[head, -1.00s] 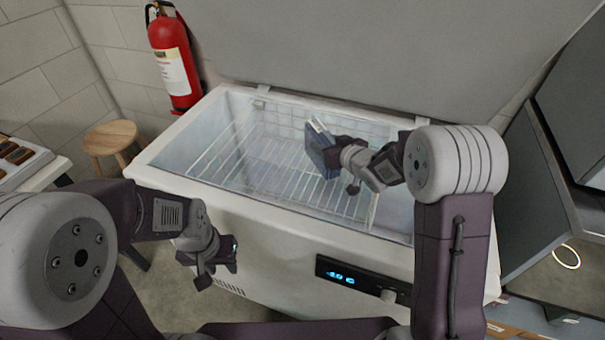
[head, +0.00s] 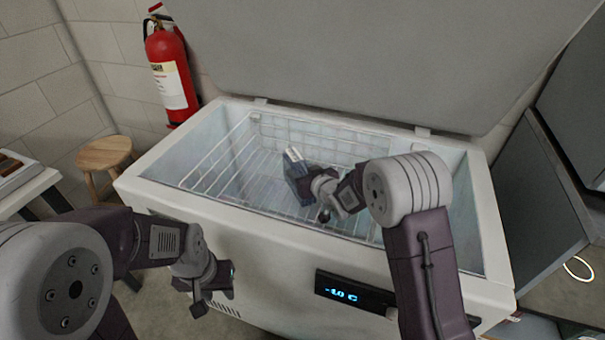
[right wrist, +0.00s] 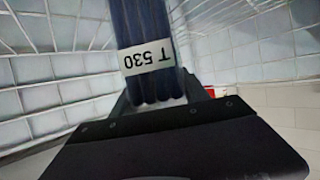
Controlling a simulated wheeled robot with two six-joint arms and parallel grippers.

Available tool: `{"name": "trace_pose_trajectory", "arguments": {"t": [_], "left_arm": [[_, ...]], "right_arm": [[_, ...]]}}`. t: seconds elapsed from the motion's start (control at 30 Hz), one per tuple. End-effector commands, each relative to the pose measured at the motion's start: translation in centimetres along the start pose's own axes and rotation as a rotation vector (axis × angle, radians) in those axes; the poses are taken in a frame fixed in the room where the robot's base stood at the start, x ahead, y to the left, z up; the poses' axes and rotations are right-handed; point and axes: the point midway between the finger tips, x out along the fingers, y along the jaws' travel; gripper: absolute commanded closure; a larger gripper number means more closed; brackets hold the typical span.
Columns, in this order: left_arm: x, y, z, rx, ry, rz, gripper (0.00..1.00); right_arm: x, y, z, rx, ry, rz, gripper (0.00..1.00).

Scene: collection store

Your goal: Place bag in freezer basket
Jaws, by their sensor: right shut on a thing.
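The bag (head: 297,172) is a blue, flat-looking packet with a white edge. In the right wrist view the bag (right wrist: 146,25) is dark blue and ribbed, with a white label reading "T 530". My right gripper (head: 304,181) is shut on it and holds it inside the open chest freezer. The white wire freezer basket (head: 208,163) lies inside the freezer, under and around the bag. I cannot tell whether the bag touches the basket. My left gripper (head: 228,278) hangs in front of the freezer's front wall, away from the bag; its fingers are too small to judge.
The chest freezer (head: 262,260) has its lid (head: 370,60) raised and a display (head: 341,294) on its front. A red fire extinguisher (head: 170,75) and a wooden stool (head: 104,153) stand at the left. Dark panels (head: 545,195) stand at the right.

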Motion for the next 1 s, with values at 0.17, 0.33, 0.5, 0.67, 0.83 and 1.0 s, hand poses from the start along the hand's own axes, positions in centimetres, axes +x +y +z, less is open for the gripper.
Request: {"name": "trace_pose_trajectory", "arguments": {"t": [0.17,0.33,0.5,0.67,0.83,1.0], "left_arm": [[0.2,0.0,0.0,0.000,0.000,0.000,0.64],[0.2,0.0,0.0,0.000,0.000,0.000,0.64],[-0.2,0.0,0.0,0.000,0.000,0.000,0.64],[-1.0,0.0,-0.1,0.000,0.000,0.000,0.64],[-1.6,0.0,-0.2,0.000,0.000,0.000,0.64],[-1.8,0.0,-0.2,0.000,0.000,0.000,0.64]], "right_arm": [[0.1,0.0,0.3,0.000,0.000,0.000,0.28],[0.1,0.0,0.2,0.000,0.000,0.000,0.26],[-0.1,0.0,-0.2,0.000,0.001,0.000,0.26],[-2.9,0.1,-0.3,0.001,-0.002,0.002,0.26],[-6.2,0.1,-0.3,0.001,0.000,0.001,0.26],[-7.5,0.0,-0.1,0.000,0.000,0.001,0.26]]}}
